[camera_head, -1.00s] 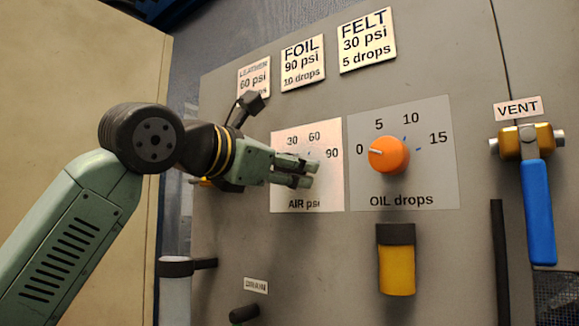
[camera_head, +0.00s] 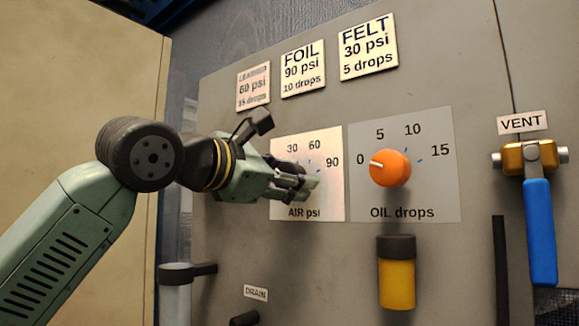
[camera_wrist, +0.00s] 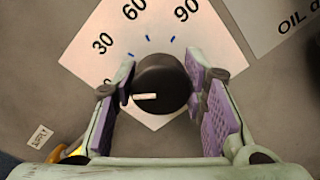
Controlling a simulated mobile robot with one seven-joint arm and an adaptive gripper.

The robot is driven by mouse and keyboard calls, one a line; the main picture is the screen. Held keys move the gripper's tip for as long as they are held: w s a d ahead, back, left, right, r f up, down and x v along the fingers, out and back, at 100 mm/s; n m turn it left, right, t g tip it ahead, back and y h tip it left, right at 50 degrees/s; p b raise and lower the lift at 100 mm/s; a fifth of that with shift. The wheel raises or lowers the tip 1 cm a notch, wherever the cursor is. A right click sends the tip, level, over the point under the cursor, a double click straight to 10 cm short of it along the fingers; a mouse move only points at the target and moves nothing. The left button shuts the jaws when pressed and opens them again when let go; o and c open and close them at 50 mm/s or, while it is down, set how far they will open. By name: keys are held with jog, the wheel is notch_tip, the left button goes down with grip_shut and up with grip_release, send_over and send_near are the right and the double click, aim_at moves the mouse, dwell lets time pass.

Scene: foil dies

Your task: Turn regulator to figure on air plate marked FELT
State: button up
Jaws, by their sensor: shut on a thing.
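The black AIR regulator knob (camera_wrist: 165,78) sits on the light AIR psi plate (camera_wrist: 90,45), in the middle of the wrist view. My gripper (camera_wrist: 161,92) is shut on it, a purple-padded finger at each side. The knob's white pointer aims left in the wrist view, towards the low end of the scale near the partly hidden 0. The 30 is further up. In the head view my gripper (camera_head: 306,187) hides the knob on the AIR plate (camera_head: 330,205). The FELT plate (camera_head: 368,45), above, reads 30 psi, 5 drops.
The FOIL plate (camera_head: 303,69) reads 90 psi; the LEATHER plate (camera_head: 253,87) reads 60 psi. The orange OIL drops knob (camera_head: 390,168) is close right of my gripper, pointing near 0. A blue VENT lever (camera_head: 539,230) hangs at right. A DRAIN label (camera_head: 255,293) is below.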

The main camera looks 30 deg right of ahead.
jog(key=m+p, duration=0.2)
jog(key=m, duration=0.3)
jog(key=shift+p, duration=0.3)
jog(key=shift+m, duration=0.3)
jog(key=o, duration=1.2)
jog(key=shift+c, duration=0.2)
jog(key=v, duration=1.2)
